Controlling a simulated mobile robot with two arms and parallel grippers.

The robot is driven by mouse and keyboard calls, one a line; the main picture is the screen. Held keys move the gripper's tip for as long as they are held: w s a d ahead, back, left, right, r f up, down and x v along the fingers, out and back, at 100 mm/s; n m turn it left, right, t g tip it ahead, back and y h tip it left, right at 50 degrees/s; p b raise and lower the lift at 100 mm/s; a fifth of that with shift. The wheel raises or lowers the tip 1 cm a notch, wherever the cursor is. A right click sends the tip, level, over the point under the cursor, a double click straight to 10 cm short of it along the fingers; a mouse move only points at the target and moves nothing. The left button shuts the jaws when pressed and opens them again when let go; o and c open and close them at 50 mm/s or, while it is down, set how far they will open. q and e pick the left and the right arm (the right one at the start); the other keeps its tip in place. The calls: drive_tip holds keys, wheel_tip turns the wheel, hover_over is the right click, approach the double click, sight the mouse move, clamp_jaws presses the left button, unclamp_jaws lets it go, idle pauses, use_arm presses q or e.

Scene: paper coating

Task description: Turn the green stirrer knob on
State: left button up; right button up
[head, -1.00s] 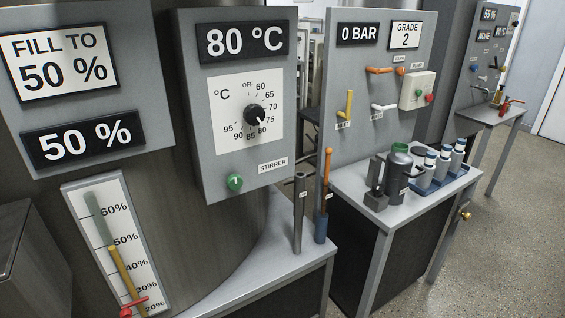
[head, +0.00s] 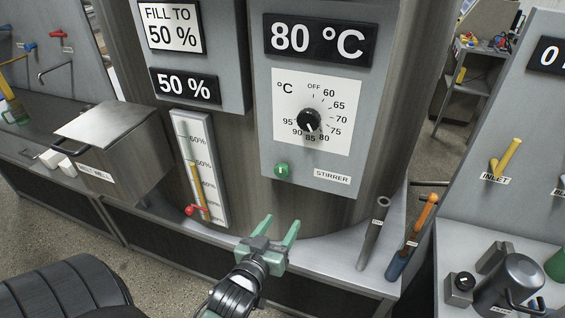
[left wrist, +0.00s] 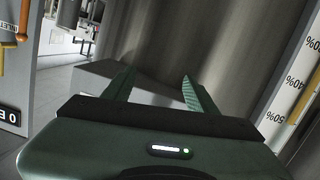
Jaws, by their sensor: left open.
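The green stirrer knob (head: 282,169) sits at the lower left of the grey control panel (head: 333,187), left of the STIRRER label (head: 332,176). A small light mark shows on the knob, but it is too small here to read its setting. My left gripper (head: 280,228) is open and empty, below the knob and apart from it, in front of the big metal tank. In the left wrist view its two green fingers (left wrist: 157,88) stand apart with nothing between them. The knob is out of the left wrist view. My right gripper is not in view.
A black temperature dial (head: 309,121) is on the panel above the knob, under an 80 °C display (head: 320,38). A level gauge (head: 199,170) with a red pointer is to the left. A grey rod (head: 372,233) and an orange-handled tool (head: 412,238) stand at the right. A metal box (head: 118,150) juts out at the left.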

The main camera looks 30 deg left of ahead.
use_arm(q)
drive_tip(key=n+t+y, duration=0.1)
drive_tip(key=t, duration=0.1)
approach(281, 173)
drive_tip(key=x, duration=0.2)
drive_tip(key=p+x, duration=0.2)
drive_tip(key=x, duration=0.5)
drive_tip(key=shift+w+a+p, duration=0.1)
drive_tip(key=shift+w+p, duration=0.05)
drive_tip(key=shift+p, duration=0.25)
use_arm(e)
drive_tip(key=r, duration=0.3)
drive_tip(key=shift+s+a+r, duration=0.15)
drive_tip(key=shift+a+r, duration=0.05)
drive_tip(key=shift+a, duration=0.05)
use_arm(q)
clamp_jaws()
